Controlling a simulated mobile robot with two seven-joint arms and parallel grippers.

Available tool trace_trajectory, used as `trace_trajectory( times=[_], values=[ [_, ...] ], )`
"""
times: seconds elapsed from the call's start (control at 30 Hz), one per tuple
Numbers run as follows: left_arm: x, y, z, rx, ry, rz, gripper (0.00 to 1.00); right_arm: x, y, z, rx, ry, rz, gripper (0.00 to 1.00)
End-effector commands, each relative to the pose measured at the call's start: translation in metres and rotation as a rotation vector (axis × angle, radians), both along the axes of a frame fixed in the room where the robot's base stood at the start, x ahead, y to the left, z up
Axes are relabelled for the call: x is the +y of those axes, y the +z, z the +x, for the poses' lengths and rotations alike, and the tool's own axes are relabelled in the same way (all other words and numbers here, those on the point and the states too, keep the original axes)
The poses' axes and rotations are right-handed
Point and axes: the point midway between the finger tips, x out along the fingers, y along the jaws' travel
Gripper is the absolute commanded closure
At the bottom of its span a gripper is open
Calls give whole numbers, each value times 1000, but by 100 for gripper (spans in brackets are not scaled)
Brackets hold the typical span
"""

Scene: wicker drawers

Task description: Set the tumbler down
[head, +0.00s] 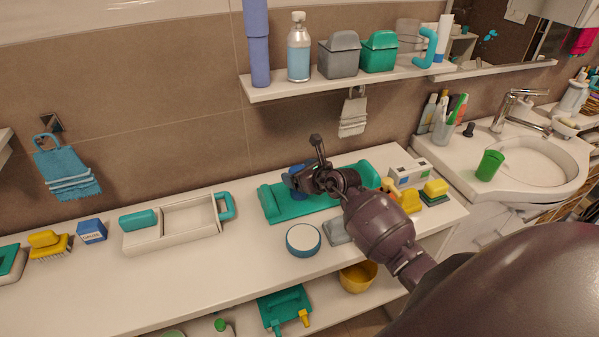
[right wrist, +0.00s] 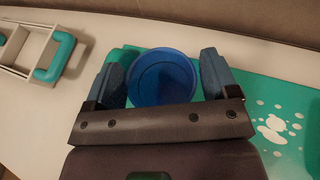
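The tumbler is a round blue cup (right wrist: 163,78), seen from above in the right wrist view with its open mouth facing the camera. The two fingers of my right gripper (right wrist: 163,85) stand on either side of it, against its wall. In the head view the right gripper (head: 304,182) is over the left part of a teal tray (head: 276,203), and only a bit of blue shows there, mostly hidden by the gripper. I cannot tell whether the cup's base touches the tray. My left gripper is not in view.
A round blue-and-white container (head: 303,240) and a grey item (head: 340,230) stand in front of the tray. A white caddy (head: 180,222) is to the left, with free counter between. A white box (head: 408,173) and yellow items are at the right. A loaded shelf (head: 300,87) hangs above.

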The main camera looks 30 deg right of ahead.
Motion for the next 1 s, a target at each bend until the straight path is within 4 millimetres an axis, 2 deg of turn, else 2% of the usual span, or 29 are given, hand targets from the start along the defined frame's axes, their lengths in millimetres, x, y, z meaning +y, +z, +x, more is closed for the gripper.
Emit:
trace_trajectory(
  times=[0.37, 0.47, 1.0],
  values=[
    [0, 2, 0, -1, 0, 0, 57, 0, 3, 0, -1, 0, 0, 12],
    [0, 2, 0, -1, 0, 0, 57, -2, 6, -7, -1, -1, 1, 12],
    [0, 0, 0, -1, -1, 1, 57, -14, 39, -87, 0, -1, -1, 12]
  ],
)
